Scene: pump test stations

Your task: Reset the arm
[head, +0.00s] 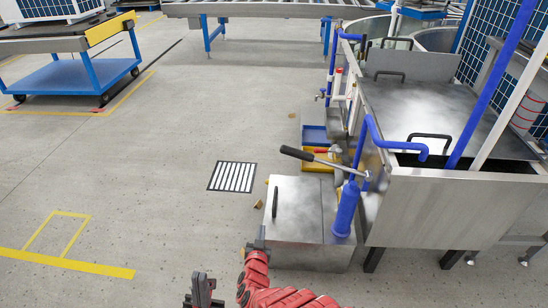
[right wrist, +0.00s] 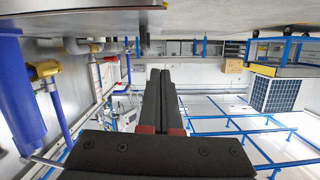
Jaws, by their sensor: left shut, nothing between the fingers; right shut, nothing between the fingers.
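My right arm is red and reaches up from the bottom of the head view. Its dark gripper (head: 258,241) is at the near left edge of a steel cabinet (head: 300,240); I cannot tell whether it touches. In the right wrist view the two black fingers (right wrist: 160,82) lie side by side, shut with nothing between them. My left gripper (head: 201,289) is dark, shut and empty, low in the head view over bare floor.
A steel tank station with a blue pipe (head: 376,135), a black-handled lever (head: 297,153) and a blue cylinder (head: 346,210) stands right. The blue cylinder (right wrist: 17,85) is close by in the right wrist view. A blue cart (head: 75,78) stands far left.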

